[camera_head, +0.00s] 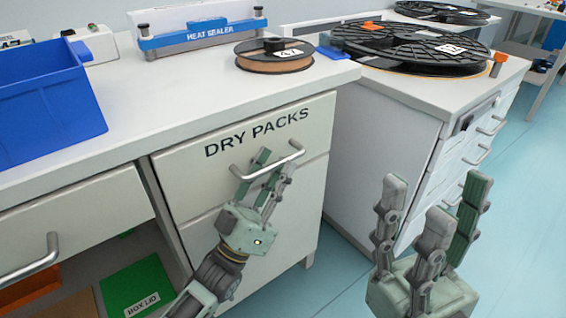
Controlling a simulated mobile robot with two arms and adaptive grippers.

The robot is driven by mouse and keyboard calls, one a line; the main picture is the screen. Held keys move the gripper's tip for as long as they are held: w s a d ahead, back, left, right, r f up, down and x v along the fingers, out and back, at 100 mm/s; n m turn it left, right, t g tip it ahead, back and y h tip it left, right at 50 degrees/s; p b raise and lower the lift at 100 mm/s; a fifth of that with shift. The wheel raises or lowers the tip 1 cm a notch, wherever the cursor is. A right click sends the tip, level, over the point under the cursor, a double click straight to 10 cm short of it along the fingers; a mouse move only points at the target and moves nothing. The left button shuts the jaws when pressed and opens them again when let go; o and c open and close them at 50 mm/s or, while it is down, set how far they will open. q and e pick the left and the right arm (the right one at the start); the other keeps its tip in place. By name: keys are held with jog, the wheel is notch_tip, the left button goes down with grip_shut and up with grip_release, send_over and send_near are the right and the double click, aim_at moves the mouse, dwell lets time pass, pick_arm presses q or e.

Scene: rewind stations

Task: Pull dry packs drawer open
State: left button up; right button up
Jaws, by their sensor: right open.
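The dry packs drawer (190,170) is the white front marked DRY PACKS under the counter, and it looks closed. Its metal bar handle (296,150) runs across the front below the lettering. My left gripper (270,168) is at this handle, its fingers drawn close together around the bar and hiding part of it. My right gripper (432,200) is open and empty, raised over the floor in front of the right-hand cabinet, its fingers spread and pointing up.
The counter (150,110) carries a blue bin (50,110), a heat sealer (205,35) and a small reel (273,58). A large black reel (410,50) lies on the right-hand cabinet (440,95). A green box lid (140,285) lies on the lower-left shelf. Floor at right is clear.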

pick_arm(q)
jog(key=shift+x, duration=1.05)
jog(key=shift+c, duration=0.2)
grip_shut()
